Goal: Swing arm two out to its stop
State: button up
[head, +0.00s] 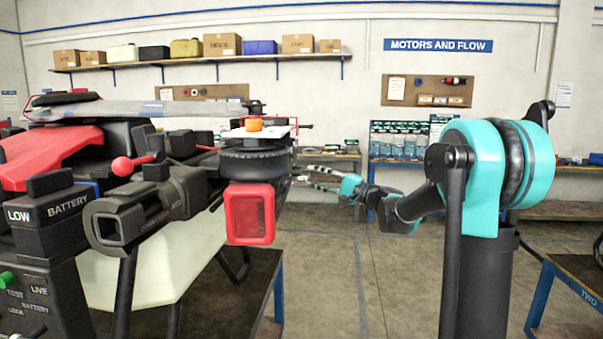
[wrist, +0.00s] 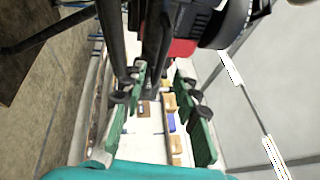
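The spray drone fills the left of the head view. One dark drone arm (head: 150,210) points toward me, with a square open end and lettering too small to read. A black round motor (head: 255,165) with an orange cap and a red guard (head: 250,213) are at the drone's right side. I cannot tell which arm is arm two. My gripper (head: 352,188) is to the right of the motor, beyond it. In the wrist view, its green fingers (wrist: 160,80) stand apart. Dark tubes (wrist: 157,40) lie ahead of and partly between them; contact is unclear.
The drone sits over a dark-topped stand (head: 235,290) with blue legs. A bench marked TWO (head: 585,285) is at the right. The floor between is clear.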

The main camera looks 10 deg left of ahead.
aim_at(301, 171)
jog(key=x, duration=0.5)
jog(key=shift+w+a, duration=0.1)
jog(key=shift+a, duration=0.3)
jog(key=shift+c, duration=0.2)
grip_shut()
